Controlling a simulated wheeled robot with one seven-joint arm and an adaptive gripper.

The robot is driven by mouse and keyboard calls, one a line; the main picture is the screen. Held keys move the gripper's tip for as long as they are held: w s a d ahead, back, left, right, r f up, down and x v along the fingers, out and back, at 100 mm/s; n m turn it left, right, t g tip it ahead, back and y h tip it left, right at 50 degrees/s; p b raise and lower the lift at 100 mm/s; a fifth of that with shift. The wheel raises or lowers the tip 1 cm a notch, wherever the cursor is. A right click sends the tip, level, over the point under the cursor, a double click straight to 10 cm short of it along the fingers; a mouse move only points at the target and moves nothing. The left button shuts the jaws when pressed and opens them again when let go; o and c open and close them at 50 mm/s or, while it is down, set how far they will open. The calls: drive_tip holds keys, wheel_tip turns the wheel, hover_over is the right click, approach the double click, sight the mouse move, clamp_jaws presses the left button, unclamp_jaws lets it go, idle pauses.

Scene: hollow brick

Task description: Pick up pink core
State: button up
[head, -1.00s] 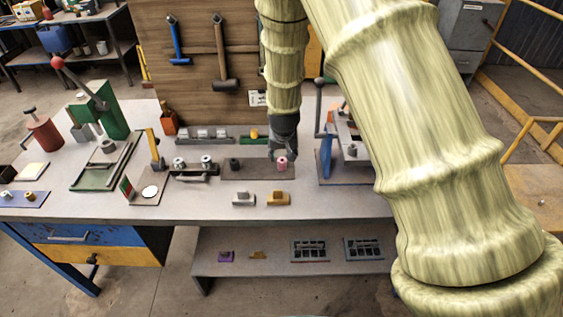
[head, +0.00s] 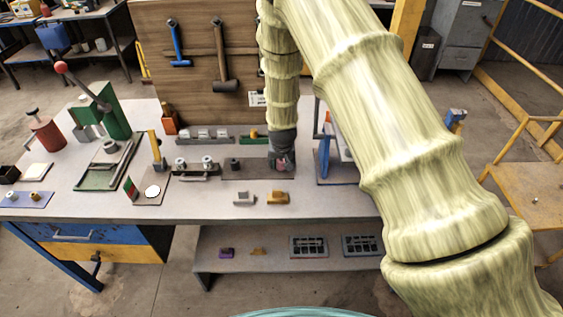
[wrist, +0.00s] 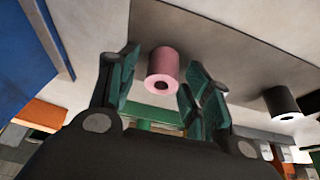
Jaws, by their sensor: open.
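The pink core (wrist: 162,68) is a short cylinder with a dark hole in its end. In the wrist view it sits between the two open green-padded fingers of my gripper (wrist: 160,85), with a visible gap to the fingers. In the head view my gripper (head: 282,163) is low over the grey plate on the workbench, and a small bit of the pink core (head: 281,161) shows there. The gripper hides most of it.
A black core (wrist: 282,103) stands beside the pink one on the same plate (head: 245,172). A blue-framed press (head: 326,150) stands close to the right of my gripper. A grey block (head: 244,198) and a yellow block (head: 277,197) lie in front.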

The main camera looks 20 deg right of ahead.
drive_tip(key=shift+f, duration=0.1)
drive_tip(key=c, duration=1)
